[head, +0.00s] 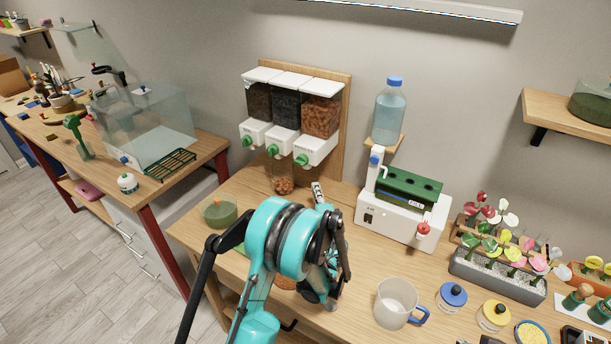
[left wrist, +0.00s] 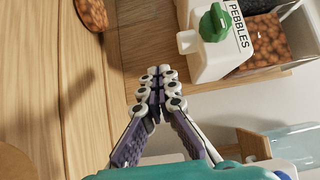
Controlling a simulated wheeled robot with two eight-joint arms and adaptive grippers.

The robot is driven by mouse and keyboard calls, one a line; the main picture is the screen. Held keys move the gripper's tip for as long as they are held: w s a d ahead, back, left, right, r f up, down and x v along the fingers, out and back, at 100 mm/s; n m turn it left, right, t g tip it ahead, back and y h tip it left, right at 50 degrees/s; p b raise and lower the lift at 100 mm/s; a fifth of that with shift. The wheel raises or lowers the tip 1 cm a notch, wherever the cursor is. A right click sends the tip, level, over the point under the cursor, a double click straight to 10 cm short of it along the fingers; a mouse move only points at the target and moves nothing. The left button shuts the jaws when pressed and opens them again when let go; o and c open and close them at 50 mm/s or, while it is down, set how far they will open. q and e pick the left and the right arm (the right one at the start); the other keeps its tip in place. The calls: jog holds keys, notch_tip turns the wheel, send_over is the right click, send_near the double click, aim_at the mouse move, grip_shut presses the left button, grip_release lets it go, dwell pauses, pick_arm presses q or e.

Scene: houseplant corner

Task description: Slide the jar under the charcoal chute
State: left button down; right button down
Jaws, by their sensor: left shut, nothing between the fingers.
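The clear jar (head: 283,185) with brown pebbles in its bottom stands upright on the table under the dispensers; it also shows at the top of the left wrist view (left wrist: 92,14). The charcoal chute (head: 283,143) is the middle white one, below the bin of dark pieces (head: 286,108). The jar looks near the middle chute, but I cannot tell whether it is exactly under it. My left gripper (head: 317,188) is shut and empty, to the right of the jar and apart from it; its closed tips show in the left wrist view (left wrist: 158,76). My right gripper is not in view.
The pebble chute (head: 315,150) is right of the middle one, labelled PEBBLES in the left wrist view (left wrist: 212,45). A green bowl (head: 219,211) stands left of the jar. A white machine (head: 398,216) and a mug (head: 396,303) are to the right. My left arm covers the table's middle.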

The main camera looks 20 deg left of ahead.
aim_at(283, 177)
pick_arm(q)
jog(key=w+a+b, duration=0.3)
jog(key=w+a, duration=0.4)
jog(key=a, duration=0.2)
jog(key=shift+a, duration=0.15)
jog(key=shift+s+a+b, duration=0.3)
jog(key=shift+a+b, duration=0.05)
jog(key=shift+a, duration=0.45)
